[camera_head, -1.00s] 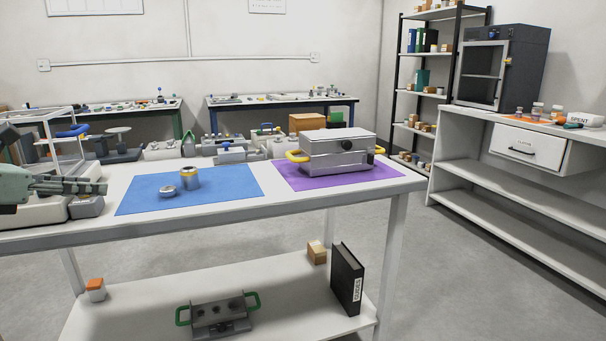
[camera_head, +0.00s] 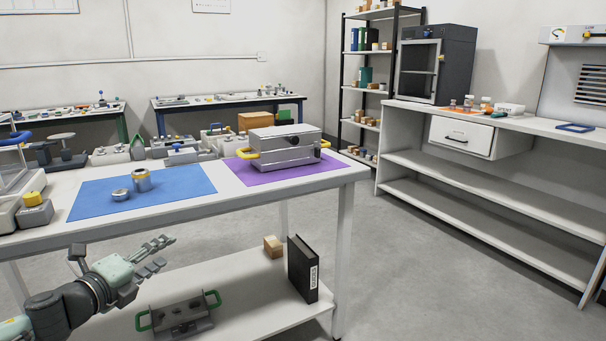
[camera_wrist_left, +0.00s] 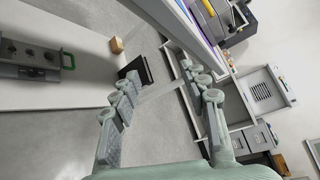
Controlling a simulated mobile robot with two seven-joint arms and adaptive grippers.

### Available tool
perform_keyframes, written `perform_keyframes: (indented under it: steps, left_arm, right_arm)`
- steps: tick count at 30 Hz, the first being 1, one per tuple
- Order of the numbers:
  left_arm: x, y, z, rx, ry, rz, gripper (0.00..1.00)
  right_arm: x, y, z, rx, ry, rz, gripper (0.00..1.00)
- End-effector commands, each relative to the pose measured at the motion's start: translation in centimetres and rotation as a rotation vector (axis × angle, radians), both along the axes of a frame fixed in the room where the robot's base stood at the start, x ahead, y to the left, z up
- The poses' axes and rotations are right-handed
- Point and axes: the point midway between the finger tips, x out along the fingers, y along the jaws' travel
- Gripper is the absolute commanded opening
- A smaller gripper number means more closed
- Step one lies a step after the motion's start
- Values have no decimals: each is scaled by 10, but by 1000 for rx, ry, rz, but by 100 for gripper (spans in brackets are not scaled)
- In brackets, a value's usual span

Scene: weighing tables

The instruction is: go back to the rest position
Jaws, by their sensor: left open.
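My left gripper (camera_head: 160,256) is open and empty. In the head view it is in front of the white table (camera_head: 250,201), below its top and over the lower shelf. In the left wrist view its two fingers (camera_wrist_left: 160,98) stand apart with only floor and table edge showing between them. The arm comes in from the lower left. My right gripper is not in either view.
The table top holds a blue mat (camera_head: 95,204) with two small metal pieces and a purple mat (camera_head: 248,177) with a grey case (camera_head: 285,155). The lower shelf (camera_head: 245,298) holds a green-handled tray (camera_head: 180,315) and a black binder (camera_head: 303,268). Floor (camera_head: 420,270) is clear at right.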

Motion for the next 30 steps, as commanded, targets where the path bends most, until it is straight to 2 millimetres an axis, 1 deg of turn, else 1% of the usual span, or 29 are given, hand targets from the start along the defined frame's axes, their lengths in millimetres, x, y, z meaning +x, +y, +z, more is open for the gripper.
perform_keyframes:
  steps: [1,2,3,5,6,8,9,11,12,14,15,18,21,22,25,27,30]
  left_arm:
    - [-6,-14,-31,-154,59,75,45]
    - [-11,-18,-48,-241,94,131,45]
    - [-19,-22,-71,-354,143,210,45]
    - [-36,-25,-108,-520,225,342,45]
    - [-52,-25,-135,-626,283,438,45]
    - [-79,-26,-172,-767,367,583,45]
    - [-99,-27,-196,-848,420,678,45]
    - [-131,-28,-228,-957,493,818,45]
    - [-154,-30,-248,-1021,542,912,45]
    - [-188,-34,-275,-1101,606,1045,45]
    - [-211,-37,-290,-1147,645,1129,45]
    - [-260,-45,-318,-1229,722,1309,45]
    - [-295,-52,-334,-1279,771,1434,45]
    - [-302,-54,-337,-1286,782,1460,45]
    - [-317,-57,-343,-1304,801,1513,45]
    - [-320,-57,-344,-1308,805,1526,45]
    - [-320,-57,-344,-1307,806,1526,45]
  right_arm:
    - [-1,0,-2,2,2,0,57]
    - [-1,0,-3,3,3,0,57]
    - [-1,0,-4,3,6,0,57]
    - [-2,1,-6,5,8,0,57]
    - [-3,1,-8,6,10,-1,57]
    - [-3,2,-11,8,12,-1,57]
    - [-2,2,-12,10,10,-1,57]
    - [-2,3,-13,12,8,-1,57]
    - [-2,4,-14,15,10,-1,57]
    - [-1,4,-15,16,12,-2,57]
    - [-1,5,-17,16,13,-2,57]
    - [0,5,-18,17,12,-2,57]
    - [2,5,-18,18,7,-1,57]
    - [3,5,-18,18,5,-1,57]
    - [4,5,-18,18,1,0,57]
    - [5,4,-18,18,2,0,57]
    - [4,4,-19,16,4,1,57]
